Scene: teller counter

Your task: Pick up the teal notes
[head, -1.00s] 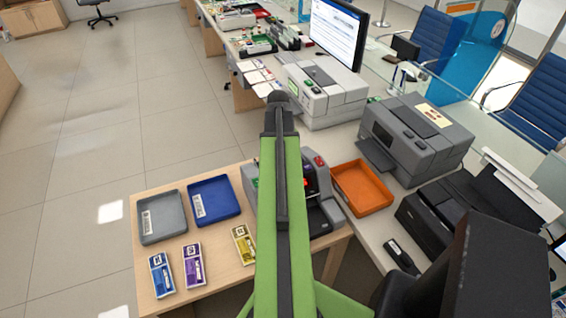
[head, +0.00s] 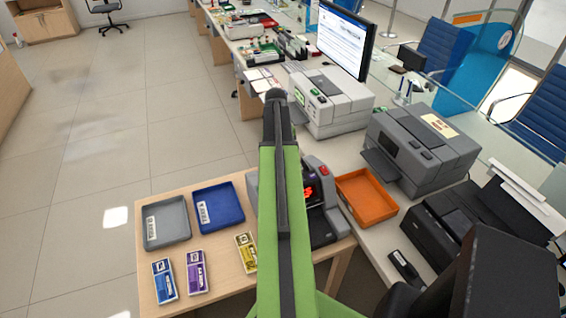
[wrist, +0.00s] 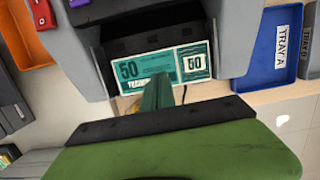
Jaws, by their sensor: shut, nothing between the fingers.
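The teal notes (wrist: 146,66), marked 50, lie flat in the dark pocket of the grey note machine (wrist: 233,25) in the wrist view. My gripper (wrist: 160,84) is in front of them at the near edge of the notes, its narrow fingers closed and empty. The fingers overlap the lower edge of the notes in the picture; I cannot tell whether they touch. In the head view the machine (head: 330,222) stands on the wooden table, partly behind my green arm. The notes and the fingertips are hidden there.
A blue tray (head: 236,221) and a grey tray (head: 147,231) stand on the wooden table (head: 239,288). Blue, purple and yellow bundles (head: 163,283) (head: 196,275) (head: 243,262) lie in front. An orange tray (head: 347,183) is right of the machine, near larger grey devices (head: 425,150).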

